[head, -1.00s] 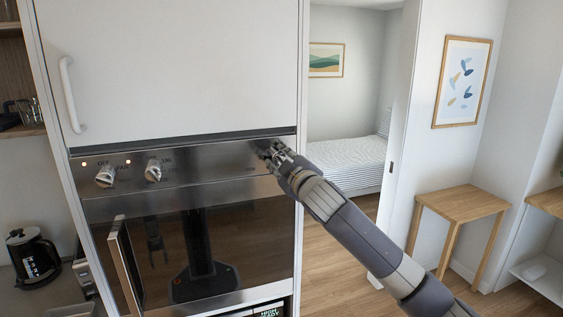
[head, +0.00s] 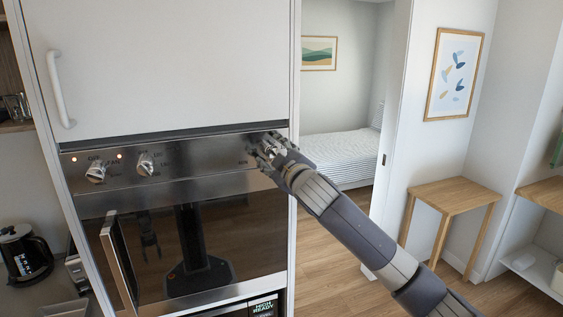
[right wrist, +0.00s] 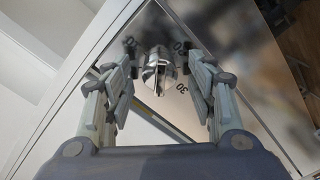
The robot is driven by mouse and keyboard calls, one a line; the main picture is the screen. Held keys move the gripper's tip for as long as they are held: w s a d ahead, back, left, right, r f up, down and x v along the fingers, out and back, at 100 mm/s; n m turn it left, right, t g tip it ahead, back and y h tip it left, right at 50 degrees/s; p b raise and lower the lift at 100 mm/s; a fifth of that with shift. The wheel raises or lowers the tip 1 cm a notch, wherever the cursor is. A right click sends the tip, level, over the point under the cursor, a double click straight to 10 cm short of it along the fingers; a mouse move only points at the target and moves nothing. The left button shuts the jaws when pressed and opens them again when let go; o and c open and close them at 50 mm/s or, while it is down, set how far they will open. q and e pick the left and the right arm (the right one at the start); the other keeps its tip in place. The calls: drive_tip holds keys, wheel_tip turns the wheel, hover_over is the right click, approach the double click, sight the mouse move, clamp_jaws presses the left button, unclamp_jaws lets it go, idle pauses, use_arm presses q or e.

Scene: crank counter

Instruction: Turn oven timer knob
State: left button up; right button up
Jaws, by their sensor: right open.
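The timer knob (right wrist: 158,68) is a shiny metal knob with a raised grip bar, with printed numbers around it in the right wrist view. My right gripper (right wrist: 158,50) is open, with one finger on each side of the knob and a visible gap between each finger and the knob. In the head view, my right gripper (head: 258,150) is at the right end of the steel oven panel (head: 205,160) and hides most of the timer knob. My left gripper itself is not in view; only a dim arm reflection shows in the oven door glass.
Two other knobs, the left one (head: 96,172) and the middle one (head: 146,164), sit on the panel beside small lit lamps. The oven door handle (head: 119,265) stands out below. A white cabinet door (head: 170,70) is above. A doorway opens to the right.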

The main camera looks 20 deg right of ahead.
drive_tip(key=s, duration=1.1)
drive_tip(key=shift+s+d, duration=0.3)
drive_tip(key=shift+d, duration=0.05)
drive_tip(key=shift+f, duration=0.1)
idle(0.4)
